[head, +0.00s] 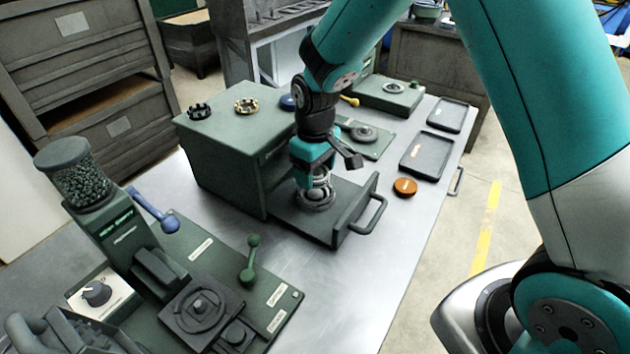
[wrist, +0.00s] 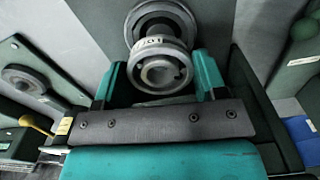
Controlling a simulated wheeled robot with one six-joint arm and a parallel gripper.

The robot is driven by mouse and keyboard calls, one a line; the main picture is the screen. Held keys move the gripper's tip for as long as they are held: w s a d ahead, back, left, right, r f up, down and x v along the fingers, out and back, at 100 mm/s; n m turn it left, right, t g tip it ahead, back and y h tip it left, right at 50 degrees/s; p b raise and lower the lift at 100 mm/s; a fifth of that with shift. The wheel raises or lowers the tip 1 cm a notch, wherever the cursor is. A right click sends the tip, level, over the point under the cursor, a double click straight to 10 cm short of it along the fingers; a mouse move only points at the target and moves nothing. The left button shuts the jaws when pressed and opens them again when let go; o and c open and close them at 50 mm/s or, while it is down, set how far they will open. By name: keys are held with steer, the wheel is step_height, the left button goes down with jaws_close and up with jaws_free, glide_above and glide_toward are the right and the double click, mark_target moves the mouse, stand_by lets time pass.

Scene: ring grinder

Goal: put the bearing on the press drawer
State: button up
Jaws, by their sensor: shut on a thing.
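The bearing (wrist: 160,68) is a silver ring with a marked outer face, between the teal fingers of my gripper (wrist: 160,78) in the wrist view. My gripper (head: 318,170) is shut on it. In the head view the bearing (head: 320,181) shows just under the fingers, over the open press drawer (head: 345,200). The drawer is a dark green slab with a front handle, pulled out of the green press box (head: 225,165). A round metal seat (head: 314,203) on the drawer lies below the bearing. Whether the two touch is unclear.
An orange disc (head: 405,187) and two dark trays (head: 425,153) lie right of the drawer on the metal table. A machine with a bead-filled hopper (head: 78,178) and levers stands at the front left. Black and brass rings (head: 246,106) sit on the press box.

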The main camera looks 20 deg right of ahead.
mark_target(315, 193)
steer(key=shift+f, duration=2)
steer(key=shift+f, duration=0.15)
steer(key=o, duration=1.1)
steer(key=shift+c, duration=0.2)
step_height(315, 193, up, 12)
steer(key=b, duration=0.2)
steer(key=s+a+r+y, duration=0.1)
steer(key=s+r, duration=0.2)
steer(key=s, duration=0.5)
steer(key=s+a+r+y, duration=0.1)
steer(key=s+a+r, duration=0.1)
steer(key=s, duration=0.6)
steer(key=s+a+r+n+y, duration=0.1)
steer(key=s+r, duration=0.3)
steer(key=s, duration=0.4)
steer(key=shift+s+a+r+y, duration=0.15)
steer(key=shift+s+a+y, duration=0.25)
steer(key=shift+y, duration=0.2)
